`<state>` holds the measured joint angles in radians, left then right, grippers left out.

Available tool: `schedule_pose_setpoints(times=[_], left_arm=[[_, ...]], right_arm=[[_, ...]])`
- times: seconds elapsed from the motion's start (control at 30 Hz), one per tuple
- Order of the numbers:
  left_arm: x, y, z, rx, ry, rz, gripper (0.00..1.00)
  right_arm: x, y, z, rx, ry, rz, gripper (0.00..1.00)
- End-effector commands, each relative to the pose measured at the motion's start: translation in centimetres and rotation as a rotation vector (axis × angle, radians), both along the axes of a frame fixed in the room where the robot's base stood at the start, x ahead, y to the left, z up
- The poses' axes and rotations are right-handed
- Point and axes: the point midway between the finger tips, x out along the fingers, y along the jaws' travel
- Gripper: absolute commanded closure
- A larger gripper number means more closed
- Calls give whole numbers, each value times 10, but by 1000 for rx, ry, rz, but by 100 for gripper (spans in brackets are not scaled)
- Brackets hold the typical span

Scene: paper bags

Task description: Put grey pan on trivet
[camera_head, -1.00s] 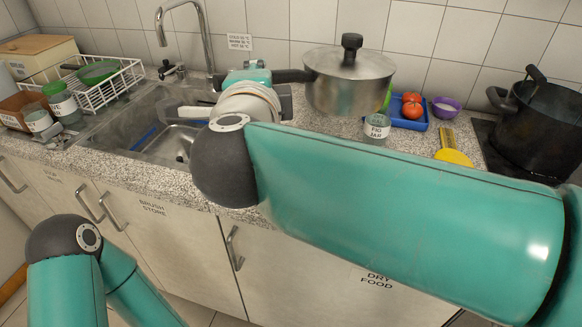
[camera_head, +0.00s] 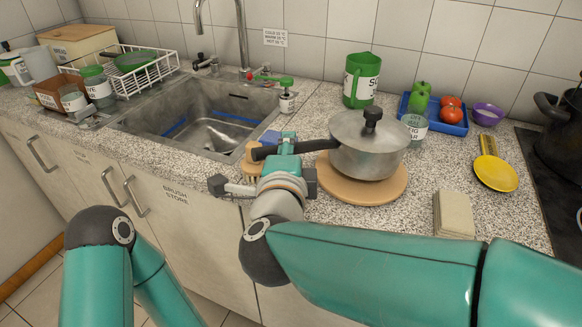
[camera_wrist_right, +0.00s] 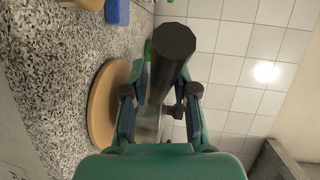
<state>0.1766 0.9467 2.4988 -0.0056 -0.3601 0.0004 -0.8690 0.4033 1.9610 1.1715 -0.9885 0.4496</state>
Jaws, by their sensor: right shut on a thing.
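The grey pan (camera_head: 368,158), with a lid and black knob, is upright over the round wooden trivet (camera_head: 335,190). I cannot tell whether its base touches the trivet or hangs slightly above it. My right gripper (camera_head: 286,150) is shut on the pan's black handle, which points left. In the right wrist view the handle (camera_wrist_right: 170,60) runs between the fingers (camera_wrist_right: 160,110), and the trivet (camera_wrist_right: 103,105) shows beside the partly hidden pan (camera_wrist_right: 150,122). My left arm is at lower left, its gripper out of view.
A blue sponge (camera_wrist_right: 117,12) and a brush lie near the handle by the sink (camera_head: 200,120). A jar (camera_head: 415,128), a blue tray (camera_head: 450,124) and a green canister (camera_head: 360,80) stand behind. A yellow spoon rest (camera_head: 496,174) and beige cloths (camera_head: 454,214) lie right.

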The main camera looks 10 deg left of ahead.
Motion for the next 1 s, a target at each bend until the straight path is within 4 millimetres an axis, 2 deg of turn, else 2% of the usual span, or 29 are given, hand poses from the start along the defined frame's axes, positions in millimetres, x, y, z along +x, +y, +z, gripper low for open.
schedule_pose_setpoints(times=[0.2, 0.47, 0.5, 0.63, 1.0], left_arm=[[0, 0, -8, 0, 0, 0, 60], [0, 0, -8, 0, 0, 0, 60], [0, 0, -8, 0, 0, 0, 60], [0, 0, -8, 0, 0, 0, 60], [0, 0, -8, 0, 0, 0, 60]], right_arm=[[0, 0, -26, -7, -7, 1, 100], [0, 0, -29, -3, -7, 0, 100], [0, 0, -33, 0, 2, 0, 72], [0, 0, -33, 0, 2, 0, 50], [-1, 1, -32, -1, 1, 1, 48]])
